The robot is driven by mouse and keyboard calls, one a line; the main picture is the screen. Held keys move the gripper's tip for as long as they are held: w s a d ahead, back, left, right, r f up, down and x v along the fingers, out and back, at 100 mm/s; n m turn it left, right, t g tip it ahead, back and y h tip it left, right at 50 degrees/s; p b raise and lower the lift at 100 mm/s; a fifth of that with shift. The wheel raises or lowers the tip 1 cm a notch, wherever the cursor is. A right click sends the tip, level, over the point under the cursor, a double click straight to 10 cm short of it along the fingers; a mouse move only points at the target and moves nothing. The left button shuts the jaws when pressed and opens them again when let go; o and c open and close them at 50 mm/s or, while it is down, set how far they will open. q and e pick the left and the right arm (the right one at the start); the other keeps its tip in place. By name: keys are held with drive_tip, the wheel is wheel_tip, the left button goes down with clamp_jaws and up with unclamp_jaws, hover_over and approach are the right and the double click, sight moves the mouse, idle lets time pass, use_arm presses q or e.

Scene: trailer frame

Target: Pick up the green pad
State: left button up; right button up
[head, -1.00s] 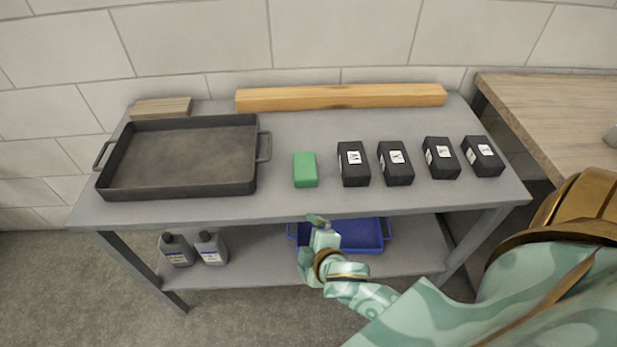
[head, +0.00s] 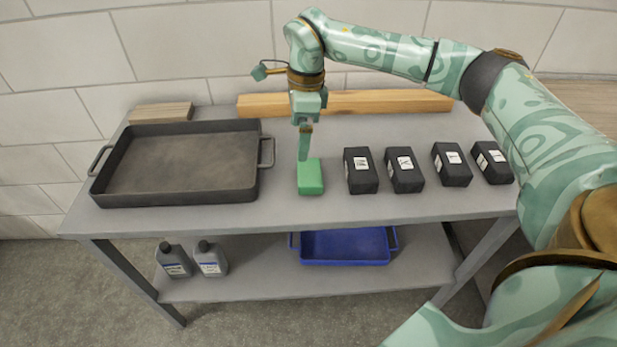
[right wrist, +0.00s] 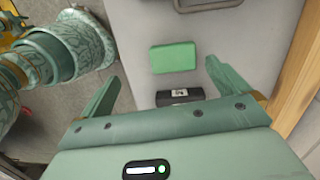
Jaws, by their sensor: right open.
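The green pad (head: 310,177) lies on the grey table (head: 240,215), between the dark tray and the row of black boxes. My right gripper (head: 304,158) points down just above and behind the pad in the head view. In the right wrist view its two fingers (right wrist: 160,85) are spread wide and empty. The green pad (right wrist: 174,57) shows there beyond the fingertips, in line with the gap between them, and nothing is held. Whether a fingertip touches the pad I cannot tell. My left gripper is not in view.
A dark metal tray (head: 180,193) stands left of the pad. Several black labelled boxes, the nearest one here (head: 361,172), stand in a row to its right. A long wooden beam (head: 390,102) lies behind. A blue tray (head: 345,247) and two bottles (head: 210,258) are on the lower shelf.

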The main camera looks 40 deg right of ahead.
drive_tip(key=r+h, duration=0.1)
hover_over(312, 171)
drive_tip(key=shift+m, duration=0.5)
drive_tip(key=f+b, duration=0.1)
drive_tip(key=f, duration=0.2)
drive_tip(key=f+b, duration=0.1)
drive_tip(key=f, duration=0.2)
drive_tip(key=d+f+b, duration=0.1)
drive_tip(key=f+b, duration=0.1)
drive_tip(key=f, duration=0.1)
drive_tip(key=shift+s, duration=0.1)
drive_tip(key=f+b, duration=0.1)
drive_tip(key=f, duration=0.1)
drive_tip(key=f+b, duration=0.1)
drive_tip(key=f, duration=0.1)
drive_tip(key=a+f+b, duration=0.1)
drive_tip(key=f, duration=0.1)
drive_tip(key=shift+w+f, duration=0.2)
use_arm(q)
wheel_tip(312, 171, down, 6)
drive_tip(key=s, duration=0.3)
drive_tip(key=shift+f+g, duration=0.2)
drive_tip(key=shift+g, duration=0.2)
use_arm(e)
drive_tip(key=shift+r, duration=0.15)
drive_tip(key=c, duration=0.7)
